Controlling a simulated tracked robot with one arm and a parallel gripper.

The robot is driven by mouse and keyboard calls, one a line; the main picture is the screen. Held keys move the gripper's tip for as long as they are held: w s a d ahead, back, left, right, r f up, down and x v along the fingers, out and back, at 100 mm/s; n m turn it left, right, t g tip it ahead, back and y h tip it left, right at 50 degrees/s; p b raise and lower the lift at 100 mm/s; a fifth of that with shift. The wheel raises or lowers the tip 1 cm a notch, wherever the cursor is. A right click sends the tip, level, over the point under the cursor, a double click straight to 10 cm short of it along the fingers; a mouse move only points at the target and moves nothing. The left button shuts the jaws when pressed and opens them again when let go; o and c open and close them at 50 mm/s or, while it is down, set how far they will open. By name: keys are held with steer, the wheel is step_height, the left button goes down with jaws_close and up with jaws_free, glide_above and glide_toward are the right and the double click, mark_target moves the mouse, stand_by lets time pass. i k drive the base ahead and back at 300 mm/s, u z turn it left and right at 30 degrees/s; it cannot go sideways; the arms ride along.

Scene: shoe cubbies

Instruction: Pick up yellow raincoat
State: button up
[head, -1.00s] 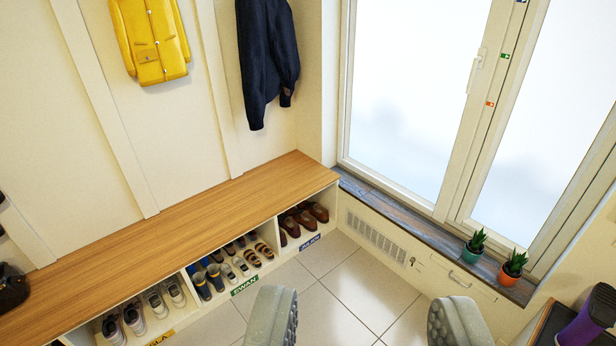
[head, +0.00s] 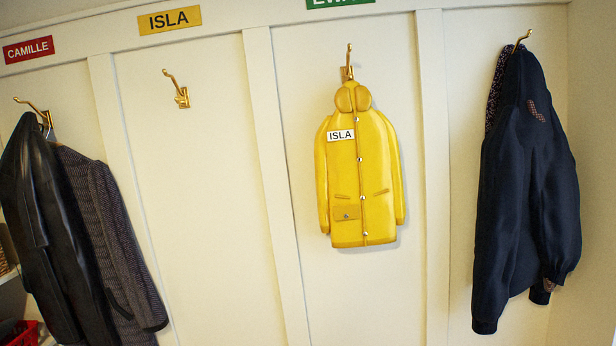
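The yellow raincoat (head: 360,185) hangs from a brass hook (head: 348,62) on the cream panelled wall, right of centre. It has a hood, a front row of snaps, a pocket at lower left and a white label (head: 341,135) reading ISLA. It hangs upright and nothing covers it. The green sign (head: 338,2) above its panel is cut off by the top edge and cannot be fully read. My gripper is out of view, so its state does not show.
An empty brass hook (head: 176,88) is left of the raincoat, under the yellow ISLA sign (head: 169,20). Dark coats (head: 50,230) hang under the red CAMILLE sign (head: 27,48). A navy jacket (head: 525,190) hangs at right. A red basket (head: 20,333) shows at lower left.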

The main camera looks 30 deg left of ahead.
mark_target(357, 157)
steer(key=u, duration=0.65)
steer(key=i, duration=1.4)
steer(key=u, duration=0.75)
steer(key=k, duration=0.85)
steer(key=u, duration=0.2)
steer(key=i, duration=0.9)
steer(key=z, duration=0.1)
